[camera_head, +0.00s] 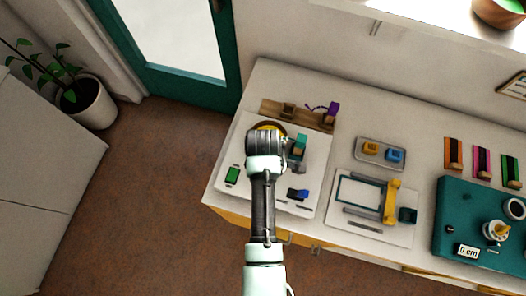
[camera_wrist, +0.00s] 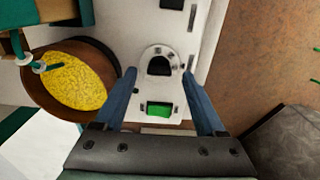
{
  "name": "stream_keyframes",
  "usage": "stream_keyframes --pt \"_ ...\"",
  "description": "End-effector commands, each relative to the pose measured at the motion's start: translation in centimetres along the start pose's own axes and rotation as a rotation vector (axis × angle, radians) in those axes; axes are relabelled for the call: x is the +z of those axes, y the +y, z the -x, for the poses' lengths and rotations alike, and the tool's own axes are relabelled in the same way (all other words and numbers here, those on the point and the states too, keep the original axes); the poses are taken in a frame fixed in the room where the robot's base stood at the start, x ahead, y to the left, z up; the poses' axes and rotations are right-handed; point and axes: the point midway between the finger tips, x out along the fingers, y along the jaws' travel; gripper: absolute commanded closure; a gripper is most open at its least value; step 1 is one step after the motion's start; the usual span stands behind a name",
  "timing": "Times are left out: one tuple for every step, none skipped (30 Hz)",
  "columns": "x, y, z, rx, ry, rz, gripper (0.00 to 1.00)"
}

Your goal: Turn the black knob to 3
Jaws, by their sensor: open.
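The black knob (camera_wrist: 159,66) sits on a pale round dial with small dark marks on the white board (camera_wrist: 197,35). Its setting and the dial's numbers are too small to read. In the wrist view my gripper (camera_wrist: 159,75) is open, with one blue finger on each side of the knob in the picture and a gap on both sides. I cannot tell how far above it the fingers are. In the head view my arm hides the knob; the white board (camera_head: 312,180) shows around my gripper.
A green piece (camera_wrist: 159,109) is near the knob, towards my gripper's palm. A wooden bowl of yellow beads (camera_wrist: 75,82) is close to the left finger. A blue piece (camera_head: 298,194) is on the same board. A tray (camera_head: 380,164) and a teal board (camera_head: 455,210) are further right.

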Motion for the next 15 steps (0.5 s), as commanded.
stream_keyframes --pt "0.0 0.0 -0.5 -0.001 0.000 0.000 0.28" --pt "0.0 0.0 -0.8 0.000 0.000 0.000 0.28" --pt "0.0 0.0 -1.1 0.000 0.000 0.000 0.28" --pt "0.0 0.1 -1.2 0.000 0.000 0.000 0.28" --pt "0.0 0.1 -1.4 0.001 0.001 0.000 0.28" --pt "0.0 0.1 -1.5 0.002 0.001 0.000 0.28" --pt "0.0 0.1 -1.6 0.002 0.001 0.000 0.28" --pt "0.0 0.1 -1.7 0.001 0.001 0.000 0.28" --pt "0.0 0.1 -1.7 0.002 0.001 0.000 0.28" --pt "0.0 0.1 -1.7 0.002 0.001 0.000 0.28" --pt "0.0 0.1 -1.7 0.002 0.001 0.000 0.28" --pt "0.0 0.1 -1.7 0.002 0.001 0.000 0.28" --pt "0.0 0.1 -1.7 0.002 0.001 0.000 0.28" --pt "0.0 0.1 -1.7 0.002 0.001 0.000 0.28" --pt "0.0 0.1 -1.7 0.002 0.001 0.000 0.28"
